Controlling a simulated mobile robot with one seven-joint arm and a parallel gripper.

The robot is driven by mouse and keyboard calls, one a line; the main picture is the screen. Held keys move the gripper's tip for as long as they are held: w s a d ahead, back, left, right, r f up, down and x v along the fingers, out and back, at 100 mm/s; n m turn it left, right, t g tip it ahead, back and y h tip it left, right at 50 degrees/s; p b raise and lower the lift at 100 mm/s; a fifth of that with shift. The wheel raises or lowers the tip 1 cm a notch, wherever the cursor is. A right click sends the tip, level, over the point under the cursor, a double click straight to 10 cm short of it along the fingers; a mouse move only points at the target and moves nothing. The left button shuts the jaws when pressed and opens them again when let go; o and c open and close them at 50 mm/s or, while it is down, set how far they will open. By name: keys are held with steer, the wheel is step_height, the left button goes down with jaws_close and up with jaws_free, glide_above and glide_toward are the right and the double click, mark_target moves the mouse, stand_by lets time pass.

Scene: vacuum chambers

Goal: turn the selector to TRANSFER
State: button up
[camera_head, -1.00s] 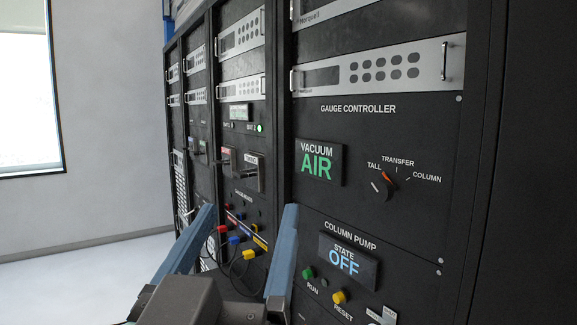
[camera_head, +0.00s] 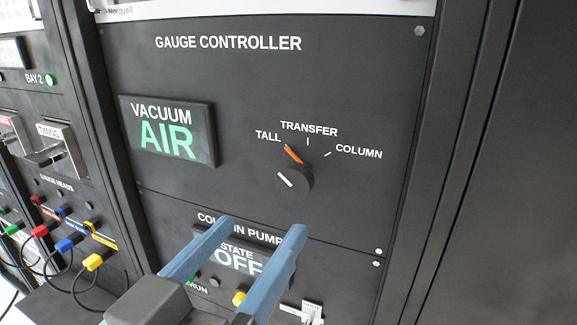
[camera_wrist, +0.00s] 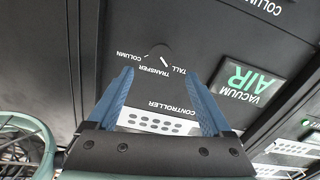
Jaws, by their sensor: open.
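The selector (camera_head: 297,180) is a round black knob on the gauge controller panel, with an orange pointer bar at its upper left toward TALL and a white mark on its face. TRANSFER is printed above it at the middle tick, COLUMN to the right. My gripper (camera_head: 263,226) is open and empty, its two blue fingers in front of the column pump panel, below and left of the selector. In the wrist view the selector (camera_wrist: 160,50) shows upside down, just beyond the gap between the fingertips (camera_wrist: 158,74). Nothing touches it.
A VACUUM AIR display (camera_head: 168,131) is left of the selector. The STATE OFF display (camera_head: 238,258) and a yellow button (camera_head: 240,298) are partly hidden behind my fingers. Further left are switches (camera_head: 58,150) and coloured cable plugs (camera_head: 68,244). Bare panel surrounds the selector.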

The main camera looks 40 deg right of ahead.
mark_target(293, 186)
steer(key=p+x, duration=0.4)
steer(key=x, duration=0.6)
steer(key=shift+w+d+r, duration=0.15)
steer(key=shift+d, duration=0.2)
steer(key=shift+w+d+p, duration=0.25)
steer(key=shift+d+p, duration=0.1)
steer(key=shift+d, duration=0.15)
jaws_close()
